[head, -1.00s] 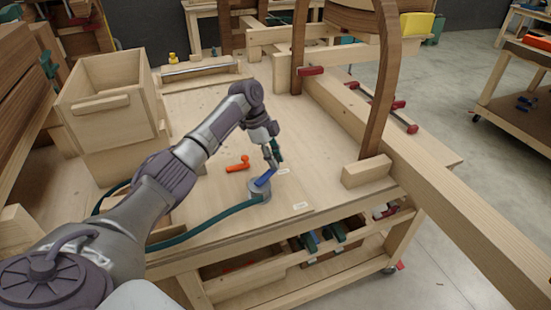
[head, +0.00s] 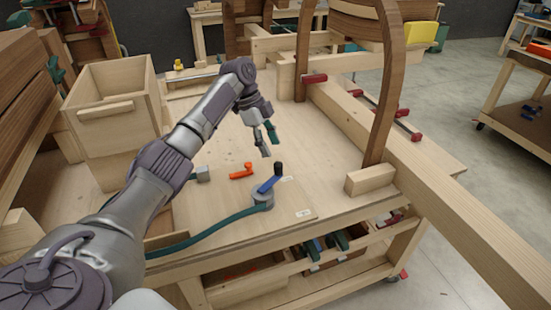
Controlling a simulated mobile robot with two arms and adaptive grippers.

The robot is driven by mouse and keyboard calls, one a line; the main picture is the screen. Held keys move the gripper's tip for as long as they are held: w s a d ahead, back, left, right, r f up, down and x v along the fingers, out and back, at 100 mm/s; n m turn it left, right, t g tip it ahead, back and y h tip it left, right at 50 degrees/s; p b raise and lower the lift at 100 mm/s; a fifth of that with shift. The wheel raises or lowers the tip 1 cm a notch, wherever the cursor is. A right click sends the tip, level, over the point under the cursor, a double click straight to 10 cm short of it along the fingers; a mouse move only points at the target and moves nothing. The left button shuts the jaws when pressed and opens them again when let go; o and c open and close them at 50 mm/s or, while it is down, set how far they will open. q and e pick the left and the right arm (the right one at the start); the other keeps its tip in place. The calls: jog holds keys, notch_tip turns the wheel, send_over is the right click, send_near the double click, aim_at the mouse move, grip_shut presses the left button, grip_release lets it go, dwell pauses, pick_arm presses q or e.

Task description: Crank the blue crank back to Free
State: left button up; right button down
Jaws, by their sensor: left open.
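The blue crank (head: 268,185) sits on a round grey base (head: 262,199) on the workbench. Its arm slants up to the right and ends in an upright dark knob (head: 278,168). Small white labels lie on the board beside it, one near the knob (head: 288,179) and one to the front right (head: 304,213); their words are too small to read. My left gripper (head: 268,143) is open and empty, above and behind the crank, apart from the knob. My right gripper is not in view.
An orange-red handle (head: 241,171) lies just left of the crank. A teal hose (head: 205,234) runs to the crank base from the left. A wooden bin (head: 110,105) stands at the left. A curved chair form (head: 384,85) and a wooden block (head: 370,179) stand to the right.

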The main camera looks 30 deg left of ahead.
pick_arm(q)
jog(key=shift+v, duration=2.1)
jog(key=shift+f, duration=0.15)
